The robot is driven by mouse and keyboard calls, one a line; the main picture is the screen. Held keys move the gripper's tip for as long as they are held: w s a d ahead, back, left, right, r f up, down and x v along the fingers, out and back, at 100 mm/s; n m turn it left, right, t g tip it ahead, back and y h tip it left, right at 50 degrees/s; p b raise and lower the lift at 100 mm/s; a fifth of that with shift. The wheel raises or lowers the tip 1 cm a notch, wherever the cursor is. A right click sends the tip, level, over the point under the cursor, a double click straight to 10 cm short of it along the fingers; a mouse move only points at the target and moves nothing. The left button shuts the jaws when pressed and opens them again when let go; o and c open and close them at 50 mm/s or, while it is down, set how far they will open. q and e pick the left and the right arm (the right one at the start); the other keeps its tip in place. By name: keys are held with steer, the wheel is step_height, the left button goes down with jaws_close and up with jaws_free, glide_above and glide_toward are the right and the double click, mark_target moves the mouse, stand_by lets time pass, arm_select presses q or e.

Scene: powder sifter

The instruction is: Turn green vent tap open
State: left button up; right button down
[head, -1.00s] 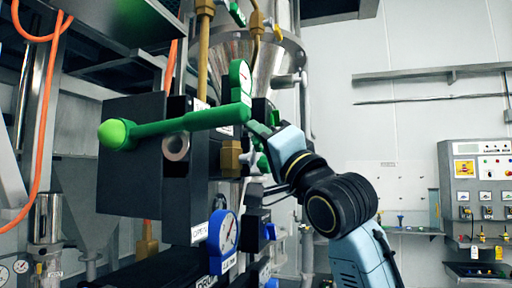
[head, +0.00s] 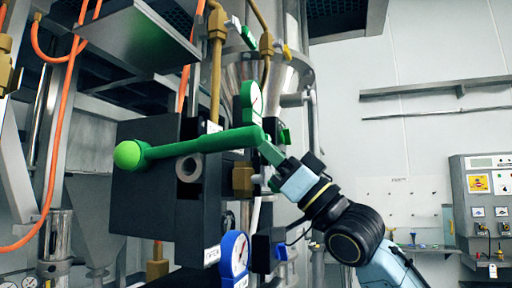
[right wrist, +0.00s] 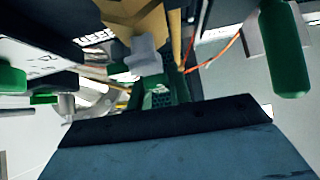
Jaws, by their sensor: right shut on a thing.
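A long green lever (head: 205,142) with a ball end crosses in front of the black box in the head view. Small green tap parts (head: 285,136) show just right of its right end. I take these to be the green vent tap, mostly hidden by the lever and my gripper. My right gripper (head: 269,149) reaches in from the lower right, its fingers beside the lever's right end. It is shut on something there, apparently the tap. In the right wrist view its fingers (right wrist: 155,94) come together below a grey fitting (right wrist: 147,55); the grip itself is unclear. My left gripper is out of view.
A green-rimmed gauge (head: 253,102) stands just above the lever's right end. A blue-rimmed gauge (head: 234,255) is below. Brass fittings (head: 243,180) and the black box (head: 150,210) crowd the left. A control panel (head: 485,190) stands far right; the space before the wall is open.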

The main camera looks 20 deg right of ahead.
steer(key=shift+a+f+n, duration=0.1)
steer(key=shift+n, duration=0.2)
steer(key=c, duration=1.3)
jaws_free()
steer(key=shift+s, duration=0.1)
steer(key=shift+b+v, duration=2.4)
steer(key=shift+v, duration=4.3)
